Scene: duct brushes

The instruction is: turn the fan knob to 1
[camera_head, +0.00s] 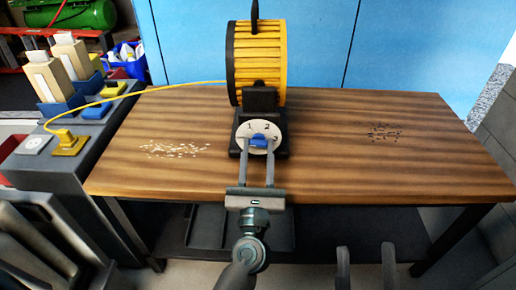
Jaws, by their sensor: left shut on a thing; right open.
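The fan (258,62), a yellow ribbed drum with a black rim, stands on the wooden table. Its black base carries a round white dial (245,130) marked 1, 2 and 3. The 1 is at upper left, the 2 at upper right and the 3 at right. The blue knob (258,138) is at the dial's middle. My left gripper (258,146) reaches up from below, its fingers shut on the knob and covering the dial's lower part. Where the knob points cannot be told. My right gripper (366,252) is open and empty at the bottom edge, in front of the table.
The wooden table (340,175) has pale bits (175,149) scattered at left and dark bits (385,132) at right. A yellow cable runs from the fan to a yellow plug (67,142) on the grey side bench, beside a white socket (33,145). Brushes stand in blue holders there.

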